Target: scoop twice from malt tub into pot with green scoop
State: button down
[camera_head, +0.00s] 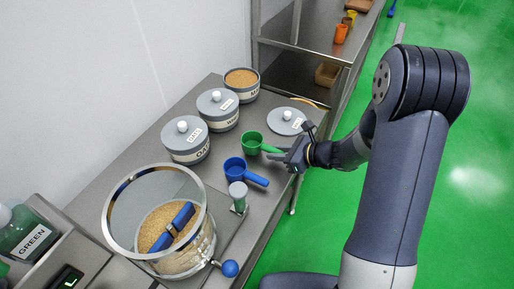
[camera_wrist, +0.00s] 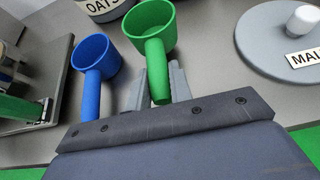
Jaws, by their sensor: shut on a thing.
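The green scoop (camera_head: 251,143) is upright at the bench's right side, its cup empty. My gripper (camera_head: 284,153) is shut on its handle, and in the wrist view the fingers (camera_wrist: 160,88) sit on both sides of the green handle (camera_wrist: 157,68). I cannot tell whether the scoop touches the bench. The open malt tub (camera_head: 241,91), full of brown grains, stands at the far end. Its grey lid marked MALT (camera_head: 286,121) lies on the bench, also seen in the wrist view (camera_wrist: 290,50). The clear pot (camera_head: 208,243) at the near end holds tan grains and a blue paddle (camera_head: 172,228).
A blue scoop (camera_head: 235,168) lies close left of the green one. Two lidded grey tubs (camera_head: 186,149), (camera_head: 218,117) stand along the wall side, the nearer marked OATS. A small green-and-grey item (camera_head: 238,194) stands between the blue scoop and pot. Steel shelving (camera_head: 310,75) is beyond.

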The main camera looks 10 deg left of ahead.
aim_at(262, 143)
jog(key=shift+r+p, duration=1.15)
jog(key=shift+r, duration=0.9)
